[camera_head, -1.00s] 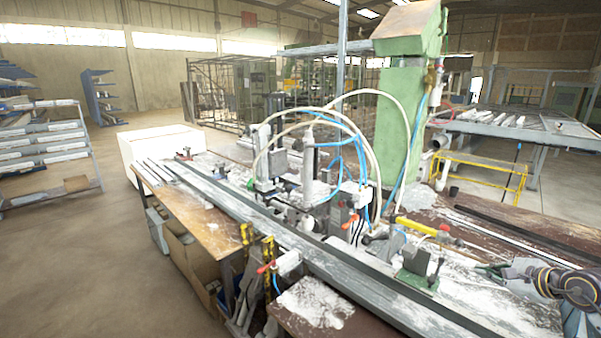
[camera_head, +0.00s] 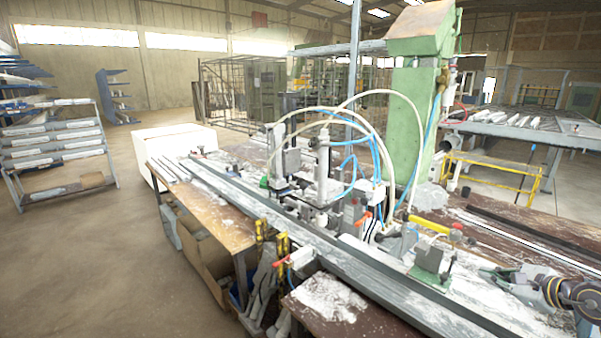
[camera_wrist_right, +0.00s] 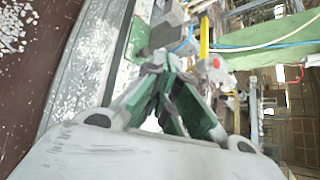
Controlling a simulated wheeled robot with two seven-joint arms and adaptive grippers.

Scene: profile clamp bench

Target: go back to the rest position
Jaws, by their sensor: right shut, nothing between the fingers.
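My right gripper (camera_head: 492,273) shows at the lower right of the head view, to the right of the small green clamp (camera_head: 432,262) on the bench. In the right wrist view its green-padded fingers (camera_wrist_right: 165,68) come together, shut and empty. They appear over the bench top, apart from the bench parts, though the exact height is hard to tell. My left gripper is in neither view.
The bench carries a long grey profile rail (camera_head: 335,262), a pneumatic clamp unit with hoses (camera_head: 322,170) and a yellow bar (camera_head: 432,226). A green column (camera_head: 407,130) stands behind. Floor at the left (camera_head: 95,260) is clear beside a rack (camera_head: 60,150).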

